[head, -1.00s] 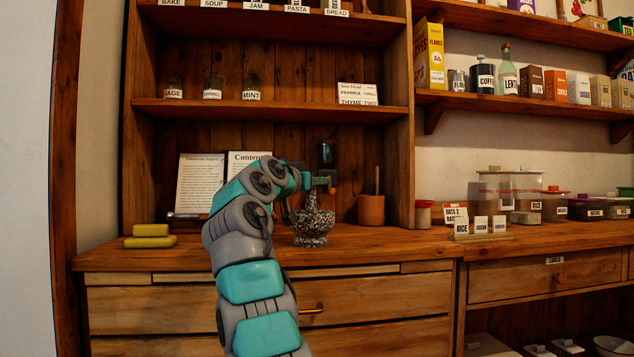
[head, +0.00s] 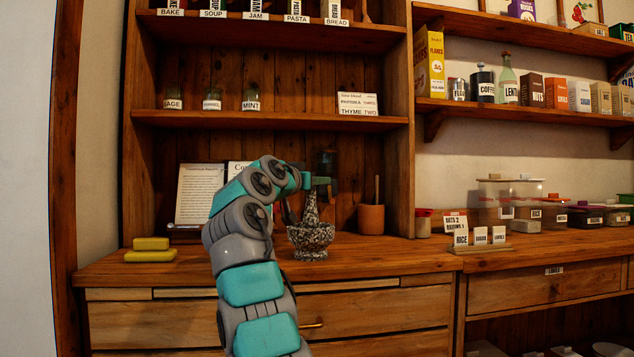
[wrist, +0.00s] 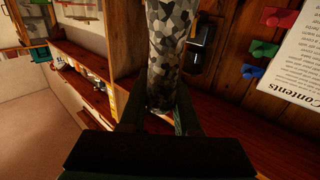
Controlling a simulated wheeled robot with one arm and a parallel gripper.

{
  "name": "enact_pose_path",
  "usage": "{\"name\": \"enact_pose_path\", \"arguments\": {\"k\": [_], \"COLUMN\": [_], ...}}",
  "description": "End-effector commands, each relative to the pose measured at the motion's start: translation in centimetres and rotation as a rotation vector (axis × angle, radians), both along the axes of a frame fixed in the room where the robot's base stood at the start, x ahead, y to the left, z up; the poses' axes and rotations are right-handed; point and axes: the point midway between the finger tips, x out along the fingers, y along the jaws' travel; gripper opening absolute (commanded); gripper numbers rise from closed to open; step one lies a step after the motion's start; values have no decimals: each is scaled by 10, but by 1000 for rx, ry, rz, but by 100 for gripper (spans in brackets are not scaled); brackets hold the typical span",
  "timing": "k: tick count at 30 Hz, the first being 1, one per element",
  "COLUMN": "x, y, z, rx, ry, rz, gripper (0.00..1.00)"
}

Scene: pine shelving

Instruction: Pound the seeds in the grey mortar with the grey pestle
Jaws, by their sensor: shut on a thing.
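The grey speckled mortar (head: 311,242) stands upright on the wooden counter. The grey speckled pestle (head: 311,207) stands roughly upright in the mortar, its lower end hidden inside the bowl. My gripper (head: 308,187) is at the pestle's upper part, above the mortar. In the wrist view my gripper (wrist: 160,122) is shut on the pestle (wrist: 166,50), which fills the space between the fingers. The seeds are not visible inside the bowl.
An orange-brown pot (head: 371,219) with a wooden stick stands right of the mortar. A dark grinder (head: 326,165) is behind it. Yellow blocks (head: 150,250) lie at the left. Small labelled cards (head: 480,237) stand at the right. The counter just before the mortar is clear.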

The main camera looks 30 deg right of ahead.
Motion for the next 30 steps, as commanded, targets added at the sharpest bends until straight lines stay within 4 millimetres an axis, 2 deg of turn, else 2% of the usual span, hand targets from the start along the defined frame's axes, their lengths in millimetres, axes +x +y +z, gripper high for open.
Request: {"name": "enact_pose_path", "arguments": {"k": [19, 26, 30], "x": [0, 0, 0], "y": [-1, 0, 0], "z": [-39, -28, -14], "rx": [0, 0, 0], "ry": [0, 0, 0], "rz": [-1, -1, -1], "gripper": [0, 0, 0]}}
